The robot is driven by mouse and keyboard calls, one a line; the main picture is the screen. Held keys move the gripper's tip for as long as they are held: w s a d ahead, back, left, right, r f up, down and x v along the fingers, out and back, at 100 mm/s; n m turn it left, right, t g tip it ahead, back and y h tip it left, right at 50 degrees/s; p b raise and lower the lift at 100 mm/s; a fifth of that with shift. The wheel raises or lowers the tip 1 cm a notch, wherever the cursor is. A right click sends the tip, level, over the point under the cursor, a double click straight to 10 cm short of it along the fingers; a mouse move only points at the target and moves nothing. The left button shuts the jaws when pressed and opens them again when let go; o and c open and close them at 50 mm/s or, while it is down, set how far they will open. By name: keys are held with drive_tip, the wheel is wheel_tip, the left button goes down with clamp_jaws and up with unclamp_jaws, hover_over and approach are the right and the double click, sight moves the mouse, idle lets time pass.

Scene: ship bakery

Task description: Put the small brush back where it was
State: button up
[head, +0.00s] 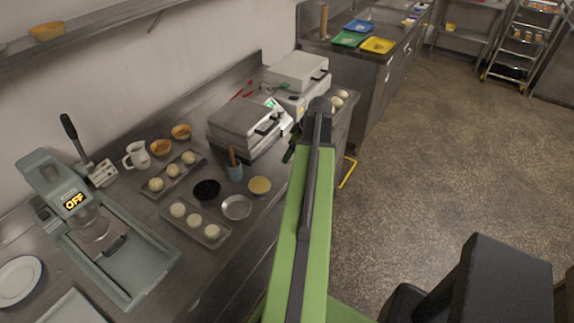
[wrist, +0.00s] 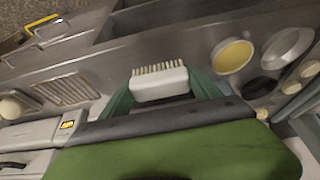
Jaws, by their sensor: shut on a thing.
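The small brush (wrist: 159,84) shows in the wrist view, with a pale block and a row of cream bristles pointing to the top of the picture. My gripper (wrist: 160,88) is shut on it, with a green finger on each side of the block. The brush is over the steel counter (wrist: 185,48), and I cannot tell how high. In the head view my green arm hides the brush and most of the gripper, which is near the counter's front edge by the press irons.
Two press irons (head: 245,128) (head: 297,82) stand behind the gripper. Open floor lies to the right.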

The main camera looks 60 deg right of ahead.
drive_tip(key=w+f, duration=0.1)
drive_tip(key=w+d+b, duration=0.1)
drive_tip(key=w+f, duration=0.1)
drive_tip(key=shift+w+d+f, duration=0.15)
drive_tip(key=shift+d+f, duration=0.15)
drive_tip(key=shift+d, duration=0.1)
drive_tip(key=shift+w+d, duration=0.1)
drive_tip(key=shift+w, duration=0.3)
wheel_tip(320, 180, down, 4)
drive_tip(key=b, duration=0.4)
drive_tip(key=shift+f+b, duration=0.2)
drive_tip(key=shift+b, duration=0.2)
drive_tip(key=shift+r, duration=0.2)
drive_tip(key=shift+s+f, duration=0.15)
drive_tip(key=shift+f, duration=0.15)
drive_tip(key=o, duration=0.9)
drive_tip(key=shift+o, duration=1.4)
drive_tip(key=shift+s, duration=0.1)
drive_tip(key=shift+a, duration=0.2)
